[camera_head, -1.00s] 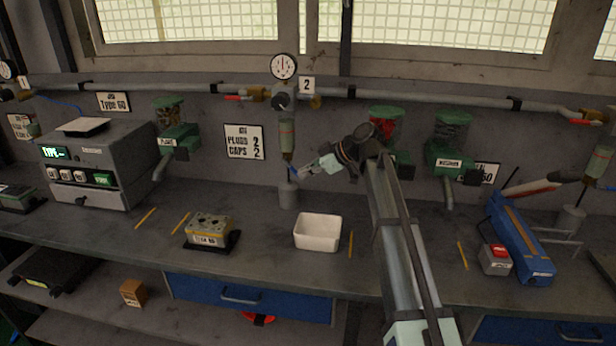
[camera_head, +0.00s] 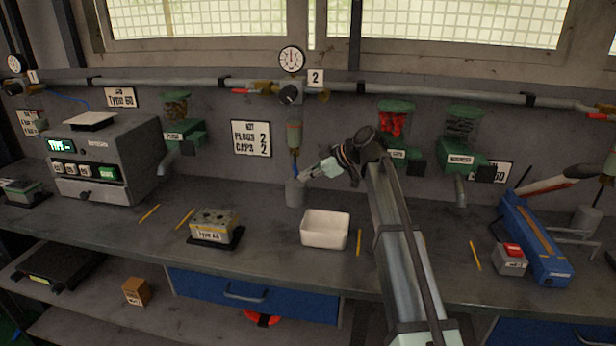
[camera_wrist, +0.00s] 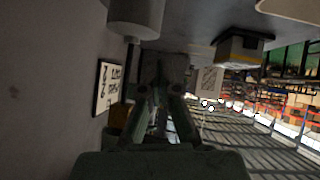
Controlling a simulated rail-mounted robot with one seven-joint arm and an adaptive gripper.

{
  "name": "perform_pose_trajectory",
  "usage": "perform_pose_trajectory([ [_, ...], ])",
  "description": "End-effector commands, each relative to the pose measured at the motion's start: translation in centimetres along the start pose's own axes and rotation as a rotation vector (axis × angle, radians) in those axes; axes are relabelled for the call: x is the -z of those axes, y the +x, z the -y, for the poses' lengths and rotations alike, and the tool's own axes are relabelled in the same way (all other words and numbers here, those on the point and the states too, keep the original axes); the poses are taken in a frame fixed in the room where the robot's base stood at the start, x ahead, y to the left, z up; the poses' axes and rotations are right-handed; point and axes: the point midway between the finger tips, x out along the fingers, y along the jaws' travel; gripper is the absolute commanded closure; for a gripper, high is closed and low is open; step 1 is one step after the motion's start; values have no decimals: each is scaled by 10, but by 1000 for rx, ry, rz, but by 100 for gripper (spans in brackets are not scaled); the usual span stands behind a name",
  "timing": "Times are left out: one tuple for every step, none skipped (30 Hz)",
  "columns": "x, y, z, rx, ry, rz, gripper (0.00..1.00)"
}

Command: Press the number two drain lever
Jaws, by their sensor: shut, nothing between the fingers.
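The number two drain unit hangs below the gauge (camera_head: 291,59) and the "2" tag (camera_head: 315,76). It has a greenish bowl (camera_head: 294,134) with a small blue drain lever (camera_head: 295,170) at its lower end. A grey cup (camera_head: 296,193) stands on the bench below it.
A white bin (camera_head: 325,231) and a valve block (camera_head: 213,226) on a dark base stand on the bench. Green dispensers (camera_head: 398,152) hang on the wall behind my arm. A plugs and caps sign (camera_head: 251,138) is left of the drain unit. A pipe (camera_head: 180,84) runs along the wall.

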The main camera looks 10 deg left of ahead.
Motion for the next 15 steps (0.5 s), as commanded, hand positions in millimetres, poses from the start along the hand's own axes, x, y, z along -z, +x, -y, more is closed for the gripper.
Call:
perform_pose_trajectory([
  [0, 0, 0, 0, 0, 0, 100],
  [0, 0, 0, 0, 0, 0, 100],
  [0, 0, 0, 0, 0, 0, 100],
  [0, 0, 0, 0, 0, 0, 100],
  [0, 0, 0, 0, 0, 0, 100],
  [0, 0, 0, 0, 0, 0, 100],
  [0, 0, 0, 0, 0, 0, 100],
  [0, 0, 0, 0, 0, 0, 100],
  [0, 0, 0, 0, 0, 0, 100],
  [0, 0, 0, 0, 0, 0, 100],
  [0, -1, 0, 0, 0, 0, 100],
  [0, -2, 0, 0, 0, 0, 100],
  [0, -4, 0, 0, 0, 0, 100],
  [0, -5, 0, 0, 0, 0, 100],
  [0, -8, 0, -1, 0, 0, 100],
])
